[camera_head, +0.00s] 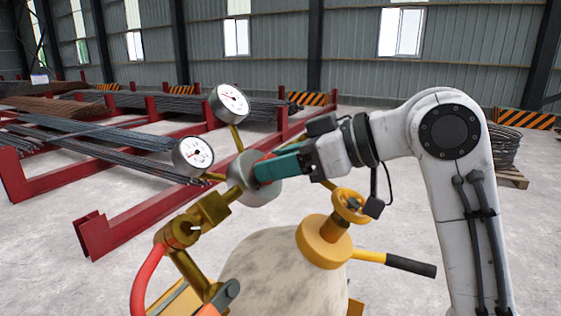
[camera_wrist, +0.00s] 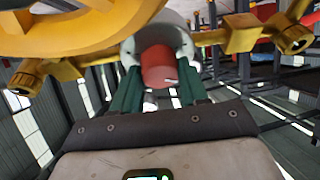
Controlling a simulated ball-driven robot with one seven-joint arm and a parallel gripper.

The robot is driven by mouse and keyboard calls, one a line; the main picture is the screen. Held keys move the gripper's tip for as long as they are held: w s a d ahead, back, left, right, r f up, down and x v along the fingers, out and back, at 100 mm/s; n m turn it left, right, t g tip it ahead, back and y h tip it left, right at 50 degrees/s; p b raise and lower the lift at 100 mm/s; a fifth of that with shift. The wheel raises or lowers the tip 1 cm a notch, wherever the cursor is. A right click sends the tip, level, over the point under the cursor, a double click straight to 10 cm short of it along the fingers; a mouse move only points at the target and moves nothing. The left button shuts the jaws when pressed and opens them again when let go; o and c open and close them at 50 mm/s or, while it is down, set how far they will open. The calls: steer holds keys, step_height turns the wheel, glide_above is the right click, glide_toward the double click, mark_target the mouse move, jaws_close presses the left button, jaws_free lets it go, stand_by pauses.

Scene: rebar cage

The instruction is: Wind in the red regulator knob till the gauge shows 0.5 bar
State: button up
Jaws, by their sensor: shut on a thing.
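My gripper (camera_head: 268,169) is shut on the red regulator knob (camera_wrist: 158,65), with one teal finger on each side of it in the wrist view. In the head view the fingers hide most of the knob. The round grey regulator body (camera_head: 243,184) sits right behind the knob. Two white round gauges rise from it on brass stems: an upper gauge (camera_head: 230,103) and a lower left gauge (camera_head: 193,155). Both have needles, but the dial numbers are too small to read. Neither gauge face shows in the wrist view.
A pale mottled cylinder (camera_head: 278,268) stands below, with a yellow valve handwheel (camera_head: 350,206) close under my wrist. A yellow lever with a black grip (camera_head: 410,265) sticks out right. A red hose (camera_head: 147,277) hangs at left. Red racks (camera_head: 100,235) of rebar stand behind.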

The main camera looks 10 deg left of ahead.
steer(key=shift+r+m+t+p, duration=0.3)
steer(key=shift+m+p, duration=0.5)
steer(key=shift+p, duration=0.25)
steer(key=shift+f+m+t+p, duration=0.1)
steer(key=shift+m+t+p, duration=0.2)
steer(key=shift+m+p, duration=0.55)
steer(key=shift+f+m, duration=0.15)
steer(key=shift+m, duration=0.4)
steer(key=o, duration=1.1)
steer(key=shift+c, duration=0.2)
steer(key=b+v, duration=0.1)
steer(key=v, duration=0.9)
steer(key=shift+s+d, duration=0.3)
